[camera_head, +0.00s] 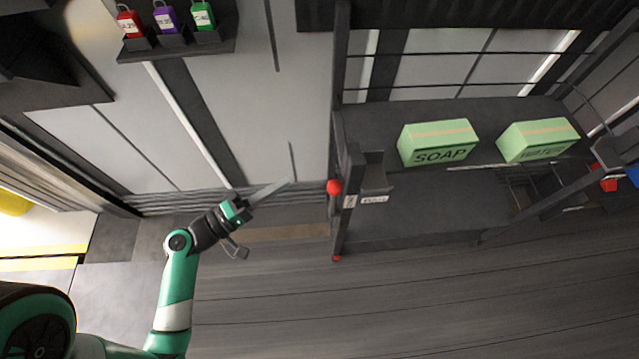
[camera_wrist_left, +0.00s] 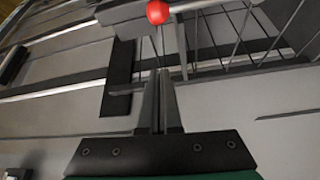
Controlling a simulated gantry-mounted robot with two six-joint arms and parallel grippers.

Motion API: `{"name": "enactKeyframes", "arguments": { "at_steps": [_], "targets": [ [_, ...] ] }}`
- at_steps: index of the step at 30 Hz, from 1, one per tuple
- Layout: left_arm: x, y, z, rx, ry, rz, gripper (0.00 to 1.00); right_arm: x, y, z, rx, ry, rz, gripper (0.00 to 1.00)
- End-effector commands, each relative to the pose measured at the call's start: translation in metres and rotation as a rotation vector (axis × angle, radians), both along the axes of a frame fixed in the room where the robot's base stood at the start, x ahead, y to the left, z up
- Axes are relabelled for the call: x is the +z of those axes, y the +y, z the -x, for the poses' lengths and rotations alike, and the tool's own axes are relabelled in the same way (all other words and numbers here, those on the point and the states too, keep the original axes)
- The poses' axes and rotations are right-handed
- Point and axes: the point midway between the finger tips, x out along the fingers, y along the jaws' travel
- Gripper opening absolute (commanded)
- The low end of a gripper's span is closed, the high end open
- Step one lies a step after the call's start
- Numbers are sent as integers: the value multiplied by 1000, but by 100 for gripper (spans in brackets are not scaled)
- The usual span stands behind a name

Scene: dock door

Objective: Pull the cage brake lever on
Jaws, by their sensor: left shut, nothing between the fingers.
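The brake lever shows as a round red knob (camera_head: 334,187) on the left front post of the dark wire cage (camera_head: 343,120). A small label plate (camera_head: 373,199) sits right of it. In the left wrist view the red knob (camera_wrist_left: 157,12) is at the top centre, beyond the fingertips. My left gripper (camera_head: 286,182) is shut and empty, its fingers pointing right toward the knob with a clear gap between. In the left wrist view its closed fingers (camera_wrist_left: 160,76) point up at the knob. My right gripper is not in view.
Two green boxes, one marked SOAP (camera_head: 438,143) and one beside it (camera_head: 538,140), stand on the cage shelf. A wall rack (camera_head: 180,48) at the top left holds red, purple and green tagged items. The floor (camera_head: 400,300) in front is clear.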

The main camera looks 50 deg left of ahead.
Motion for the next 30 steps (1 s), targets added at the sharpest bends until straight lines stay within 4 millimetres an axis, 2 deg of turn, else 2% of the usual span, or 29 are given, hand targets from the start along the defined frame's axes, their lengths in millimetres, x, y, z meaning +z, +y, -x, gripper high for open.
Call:
{"name": "enactKeyframes", "arguments": {
  "at_steps": [7, 10, 14, 18, 20, 21, 28, 29, 30],
  "targets": [
    [2, 0, -1, -1, -1, -1, 0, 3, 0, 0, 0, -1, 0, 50],
    [6, 0, -3, -4, -2, 0, 0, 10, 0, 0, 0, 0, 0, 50],
    [11, -1, -12, -12, -2, 2, 0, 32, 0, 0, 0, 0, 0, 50],
    [15, -3, -26, -17, 2, 3, 0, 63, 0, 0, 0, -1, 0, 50],
    [3, -4, -40, -19, -1, -4, 0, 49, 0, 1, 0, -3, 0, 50],
    [4, -6, -49, -19, -2, -6, 0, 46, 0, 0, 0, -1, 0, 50],
    [7, -10, -99, -17, -2, -4, 0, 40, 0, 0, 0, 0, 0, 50],
    [8, -11, -105, -17, -2, -4, 0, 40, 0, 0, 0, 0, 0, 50],
    [4, -20, -97, -17, 3, -1, 0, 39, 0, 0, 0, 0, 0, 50]
  ]
}}
